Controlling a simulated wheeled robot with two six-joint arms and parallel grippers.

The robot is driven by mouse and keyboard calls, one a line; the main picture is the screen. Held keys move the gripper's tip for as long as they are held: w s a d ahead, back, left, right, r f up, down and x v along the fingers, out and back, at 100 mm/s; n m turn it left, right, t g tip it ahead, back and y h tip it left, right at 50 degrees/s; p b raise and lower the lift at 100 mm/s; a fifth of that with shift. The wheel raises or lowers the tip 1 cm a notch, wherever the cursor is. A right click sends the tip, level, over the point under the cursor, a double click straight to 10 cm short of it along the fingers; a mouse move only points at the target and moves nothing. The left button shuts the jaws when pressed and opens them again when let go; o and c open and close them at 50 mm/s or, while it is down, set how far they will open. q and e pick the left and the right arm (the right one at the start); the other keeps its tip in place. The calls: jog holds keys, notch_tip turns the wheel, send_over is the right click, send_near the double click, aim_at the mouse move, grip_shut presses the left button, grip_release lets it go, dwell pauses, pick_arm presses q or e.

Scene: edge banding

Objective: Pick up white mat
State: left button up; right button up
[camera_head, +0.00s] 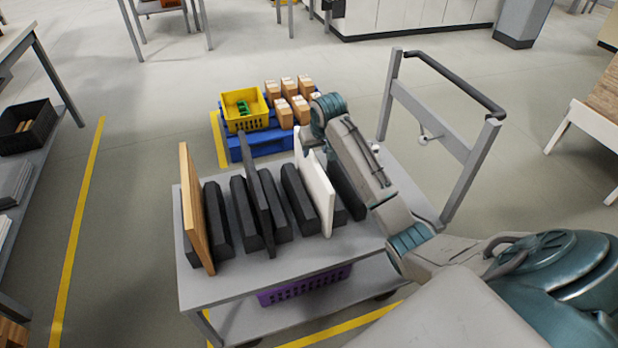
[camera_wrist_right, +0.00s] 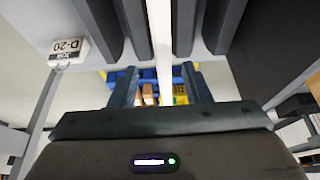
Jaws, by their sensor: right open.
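The white mat (camera_head: 318,192) stands on edge on the grey cart (camera_head: 280,275), in a row of dark slotted blocks toward its right side. In the right wrist view the white mat (camera_wrist_right: 160,40) shows as a narrow upright strip between dark blocks. My right gripper (camera_wrist_right: 161,82) is open, and the strip lines up with the gap between its two fingers. I cannot tell whether they touch it. In the head view my right arm reaches over the far end of the mat and hides the fingers. My left gripper is not in view.
A wooden board (camera_head: 193,210) and a dark panel (camera_head: 255,190) stand in the same row. A yellow crate (camera_head: 245,122) and several brown boxes (camera_head: 288,100) sit on a blue pallet (camera_head: 265,143) behind. The cart's handle frame (camera_head: 440,130) rises at right. A purple basket (camera_head: 305,287) is below.

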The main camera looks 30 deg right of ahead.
aim_at(313, 156)
jog(key=shift+x, duration=0.9)
jog(key=shift+w+f, duration=0.15)
jog(key=shift+f, duration=0.15)
jog(key=x, duration=0.4)
jog(key=shift+w+a+f+p, duration=0.1)
jog(key=shift+a+f+p, duration=0.1)
jog(key=shift+p, duration=0.1)
jog(key=shift+w+f, duration=0.15)
jog(key=shift+f, duration=0.2)
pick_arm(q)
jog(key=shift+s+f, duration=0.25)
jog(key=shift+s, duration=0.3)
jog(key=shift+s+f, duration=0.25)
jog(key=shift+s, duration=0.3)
pick_arm(e)
jog(key=shift+c, duration=0.2)
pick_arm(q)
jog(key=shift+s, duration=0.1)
pick_arm(e)
grip_shut()
